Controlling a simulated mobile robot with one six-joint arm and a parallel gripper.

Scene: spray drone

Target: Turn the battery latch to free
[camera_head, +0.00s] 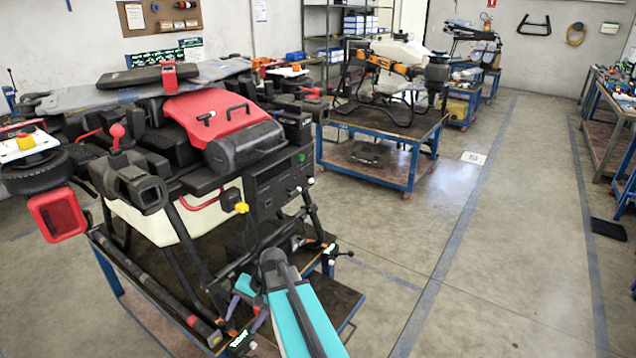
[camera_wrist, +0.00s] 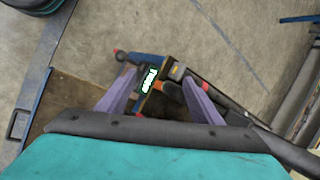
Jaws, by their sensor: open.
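The drone (camera_head: 225,150) stands on a blue-framed cart at the left of the head view. A red battery (camera_head: 215,115) with black handles sits on its top. A yellow knob (camera_head: 241,207) shows on its near side and a red ball-topped lever (camera_head: 117,132) at its left. I cannot tell which part is the battery latch. My gripper (camera_head: 243,314) is low beside the drone, pointing down at the cart's front edge. In the wrist view its purple fingers (camera_wrist: 158,78) are open, with a small labelled dark item (camera_wrist: 150,80) showing between and beyond them; contact is unclear.
The cart top (camera_head: 345,300) carries a long dark bar (camera_head: 155,290) along its front. A second cart (camera_head: 385,135) with another drone stands behind.

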